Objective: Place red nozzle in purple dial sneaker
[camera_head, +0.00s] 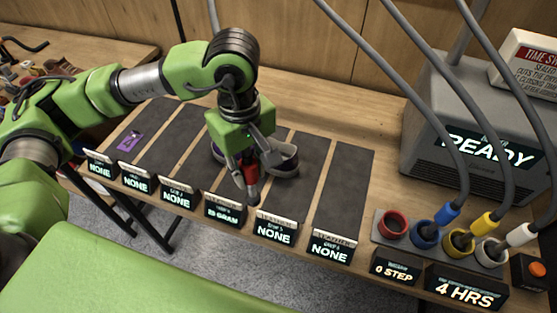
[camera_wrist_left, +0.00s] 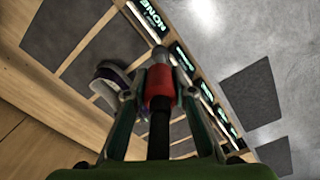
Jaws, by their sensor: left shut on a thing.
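My left gripper (camera_head: 250,178) is shut on the red nozzle (camera_head: 250,170), which points down with its dark tip lowest. The red nozzle also shows between the fingers in the left wrist view (camera_wrist_left: 160,86). A white sneaker with dark purple parts (camera_head: 285,161) lies on a dark mat just behind the gripper. The gripper hides its middle, and I cannot tell whether the nozzle touches it. Its dial is not visible. The sneaker is partly seen left of the nozzle in the left wrist view (camera_wrist_left: 108,82). My right gripper is not in view.
Several dark mats with label displays (camera_head: 331,246) line the table; a purple card (camera_head: 130,141) lies on one at left. At right, an empty red holder (camera_head: 393,224) stands beside blue (camera_head: 446,214), yellow (camera_head: 482,224) and white (camera_head: 520,235) nozzles with grey hoses. A grey machine reads READY (camera_head: 490,147).

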